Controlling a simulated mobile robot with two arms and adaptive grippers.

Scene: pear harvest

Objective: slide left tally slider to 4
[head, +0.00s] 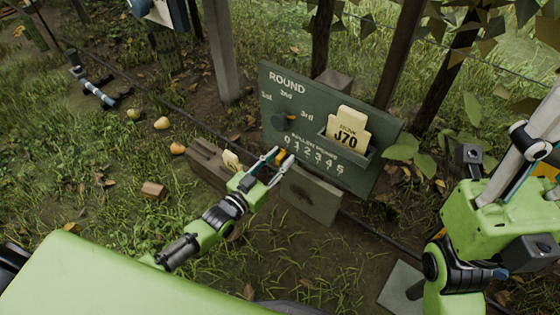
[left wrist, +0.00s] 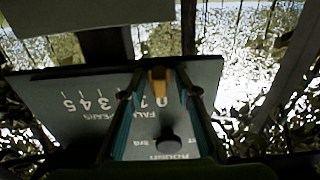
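The dark green tally board (head: 350,183) leans beside the posts, with ROUND at its top and a FALLEN PEARS scale from 0 to 5. An orange slider (head: 282,157) sits near the scale's 0 end; it also shows in the left wrist view (left wrist: 158,82), where the board (left wrist: 75,105) appears upside down. My left gripper (head: 274,157) is open at the slider. In the left wrist view its teal fingers stand apart, one on each side of the slider, with no clear contact. My right arm shows at the right, but I cannot make out its gripper fingers.
A dark round knob (head: 279,120) sits on the board near the 1st, 2nd and 3rd marks. A cream J70 card (head: 347,130) stands in a holder on the board. Pears (head: 162,123) lie on the grass at left.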

